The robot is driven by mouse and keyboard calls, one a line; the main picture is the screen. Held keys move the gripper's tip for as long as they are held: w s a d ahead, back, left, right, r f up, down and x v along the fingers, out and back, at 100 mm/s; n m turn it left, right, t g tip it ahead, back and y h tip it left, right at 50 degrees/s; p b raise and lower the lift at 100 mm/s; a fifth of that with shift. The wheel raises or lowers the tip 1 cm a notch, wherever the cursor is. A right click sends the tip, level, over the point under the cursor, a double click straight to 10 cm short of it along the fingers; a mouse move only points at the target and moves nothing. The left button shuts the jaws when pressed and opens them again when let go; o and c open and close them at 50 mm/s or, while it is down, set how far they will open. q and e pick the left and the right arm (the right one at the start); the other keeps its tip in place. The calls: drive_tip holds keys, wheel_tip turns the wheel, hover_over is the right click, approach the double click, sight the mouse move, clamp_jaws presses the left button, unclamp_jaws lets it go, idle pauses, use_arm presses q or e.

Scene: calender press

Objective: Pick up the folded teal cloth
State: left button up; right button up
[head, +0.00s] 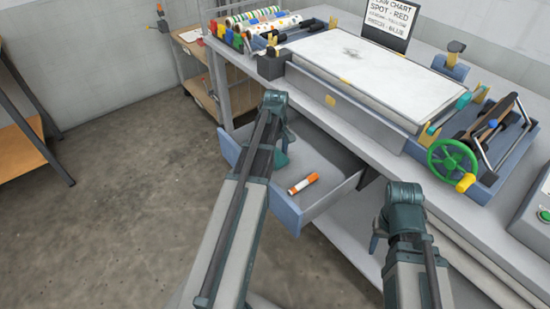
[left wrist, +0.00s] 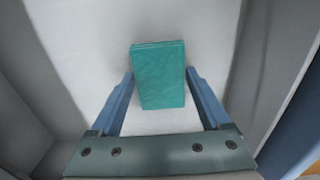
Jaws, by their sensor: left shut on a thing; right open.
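The folded teal cloth (left wrist: 160,72) shows in the left wrist view as a small block between my two blue fingertips, over the pale floor of the drawer. My left gripper is shut on it. I cannot tell whether the cloth still rests on the drawer floor. In the head view my left gripper (head: 281,158) reaches down into the open drawer (head: 335,194), mostly hidden by my own arm, and the cloth cannot be made out there. My right gripper (head: 375,243) is open, low at the front of the bench, partly hidden by its arm.
An orange-and-white tube (head: 303,184) lies in the drawer to the right of my left gripper. The bench above carries a white press bed (head: 365,70), a green handwheel (head: 452,160) and several patterned rolls (head: 252,19). The floor to the left is clear.

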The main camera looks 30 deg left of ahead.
sight(276, 156)
use_arm(q)
drive_tip(key=shift+r, duration=0.15)
wheel_tip(276, 156, up, 10)
drive_tip(key=p, duration=1)
